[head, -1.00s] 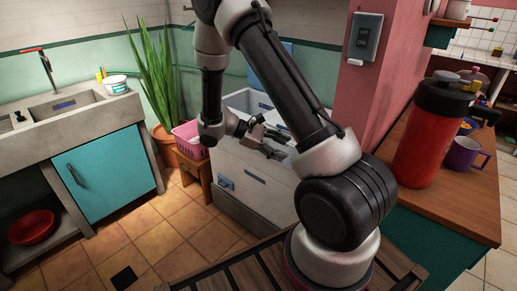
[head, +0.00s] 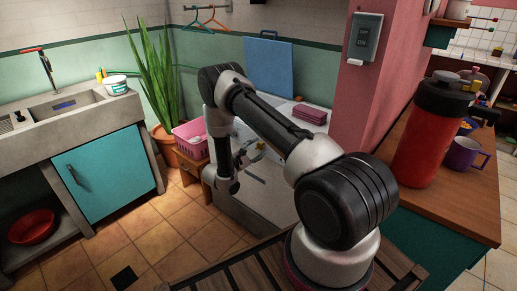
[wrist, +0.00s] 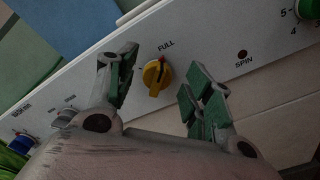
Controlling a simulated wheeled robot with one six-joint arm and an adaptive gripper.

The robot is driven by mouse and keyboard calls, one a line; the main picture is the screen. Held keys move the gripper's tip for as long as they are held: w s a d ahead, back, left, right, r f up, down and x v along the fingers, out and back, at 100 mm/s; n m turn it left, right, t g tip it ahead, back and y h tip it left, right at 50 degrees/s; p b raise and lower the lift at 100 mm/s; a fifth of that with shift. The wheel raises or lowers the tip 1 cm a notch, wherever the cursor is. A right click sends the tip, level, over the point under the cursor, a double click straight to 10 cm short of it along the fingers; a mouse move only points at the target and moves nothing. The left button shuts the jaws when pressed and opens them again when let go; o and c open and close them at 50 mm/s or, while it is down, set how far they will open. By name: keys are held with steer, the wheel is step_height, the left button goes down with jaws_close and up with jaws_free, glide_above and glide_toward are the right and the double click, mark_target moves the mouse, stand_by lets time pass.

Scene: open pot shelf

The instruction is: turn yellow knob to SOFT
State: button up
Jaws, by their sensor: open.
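The yellow knob (wrist: 156,76) is on a white panel in the wrist view. A small red mark at its top edge points towards the printed word FULL. No word SOFT is legible; part of the panel is hidden by my gripper. My gripper (wrist: 161,70) is open, with one green-padded finger to the left of the knob and the other to its right. Gaps show between the knob and both fingers. In the head view, the gripper (head: 243,158) is small and over the white machine (head: 255,205), partly hidden by my arm.
Along the panel are a dark red SPIN dot (wrist: 242,54), a numbered dial (wrist: 309,8) and a blue knob (wrist: 22,143). A pink basket (head: 191,138) on a stool stands left of the machine. A pink pillar (head: 352,105) rises at its right.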

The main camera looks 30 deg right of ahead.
steer(key=shift+x, duration=0.85)
steer(key=c, duration=0.9)
steer(key=shift+n, duration=0.4)
steer(key=n, duration=0.5)
steer(key=w+n, duration=0.1)
steer(key=n, duration=1.1)
steer(key=shift+w+a, duration=0.35)
